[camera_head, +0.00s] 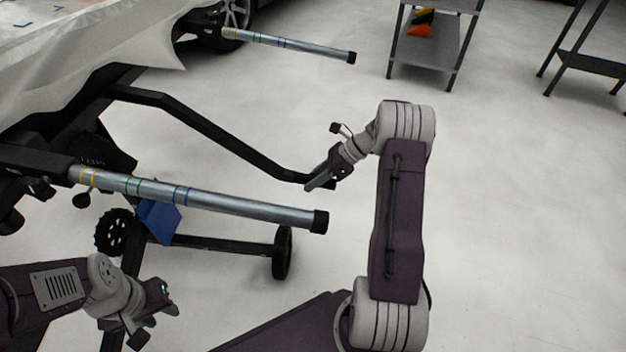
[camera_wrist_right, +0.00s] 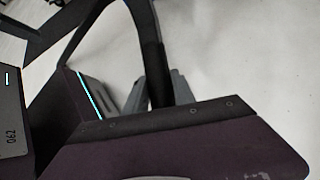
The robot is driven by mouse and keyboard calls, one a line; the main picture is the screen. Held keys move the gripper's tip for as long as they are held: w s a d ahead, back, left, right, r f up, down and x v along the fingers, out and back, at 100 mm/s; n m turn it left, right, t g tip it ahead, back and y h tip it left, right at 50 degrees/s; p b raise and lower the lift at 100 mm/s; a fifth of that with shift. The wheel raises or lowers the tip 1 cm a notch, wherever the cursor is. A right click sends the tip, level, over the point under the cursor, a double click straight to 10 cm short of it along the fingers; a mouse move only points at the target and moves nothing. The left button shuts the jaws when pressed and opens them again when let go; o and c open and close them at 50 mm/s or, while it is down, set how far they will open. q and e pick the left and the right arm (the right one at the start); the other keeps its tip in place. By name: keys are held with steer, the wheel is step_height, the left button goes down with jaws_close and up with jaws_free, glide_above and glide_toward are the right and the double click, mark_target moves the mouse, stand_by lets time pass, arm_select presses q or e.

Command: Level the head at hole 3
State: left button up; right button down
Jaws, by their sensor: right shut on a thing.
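A long black bent bar (camera_head: 215,128) runs from the stand at upper left down to the right. My right gripper (camera_head: 320,180) is shut on its far end. In the right wrist view the black bar (camera_wrist_right: 150,50) passes between the grey fingers (camera_wrist_right: 158,90). The stand's head (camera_head: 40,160) is at the left edge and partly cut off. A steel tube (camera_head: 250,204) with yellow, green and blue rings runs from it to the right, sloping slightly down. My left gripper (camera_head: 168,298) is low at left, apart from the stand; its fingers are unclear. No numbered hole can be made out.
A second ringed tube (camera_head: 300,48) sticks out near a car wheel (camera_head: 232,15). A blue piece (camera_head: 160,220) and the stand's wheeled legs (camera_head: 215,247) are below the near tube. A grey shelf cart (camera_head: 430,50) stands at the back.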

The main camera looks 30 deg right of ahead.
steer(key=shift+r, duration=0.1)
steer(key=shift+g+h, duration=0.5)
steer(key=shift+h, duration=0.4)
steer(key=d+r+p, duration=0.1)
steer(key=r+p, duration=0.2)
steer(key=p, duration=0.2)
steer(key=s+r+p, duration=0.1)
steer(key=r+p, duration=0.2)
steer(key=p, duration=0.2)
steer(key=d+r+p, duration=0.1)
steer(key=r+p, duration=0.2)
steer(key=p, duration=0.2)
steer(key=shift+s+d+r, duration=0.25)
steer(key=shift+s+d, duration=0.1)
steer(key=shift+s, duration=0.05)
steer(key=shift+f, duration=0.15)
steer(key=c, duration=1.1)
jaws_free()
steer(key=shift+o, duration=0.2)
